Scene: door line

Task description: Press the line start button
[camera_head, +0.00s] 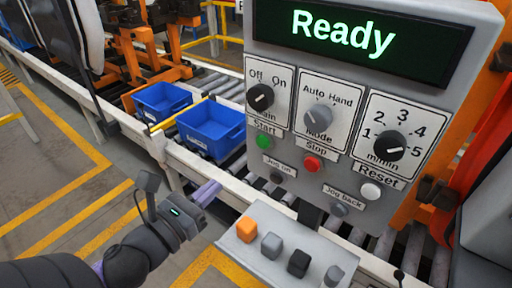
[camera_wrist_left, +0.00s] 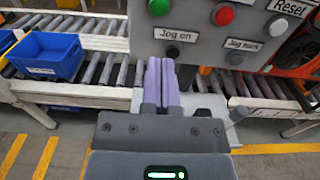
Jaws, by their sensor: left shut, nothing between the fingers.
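The green start button (camera_head: 264,141) is on the grey control panel (camera_head: 345,175), under the "Start" label at its left side. It also shows at the top edge of the left wrist view (camera_wrist_left: 158,6). My left gripper (camera_head: 208,191) is below and left of the button, apart from it in the head view. Its purple fingers (camera_wrist_left: 160,82) are shut together with nothing between them, and they appear below the "Jog on" button (camera_wrist_left: 172,51) in the wrist view. The panel display (camera_head: 360,32) reads "Ready". My right gripper is not in view.
The red stop button (camera_head: 312,163) and white reset button (camera_head: 370,191) are right of the green one. Blue bins (camera_head: 212,128) stand on the roller conveyor behind. Open floor lies left.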

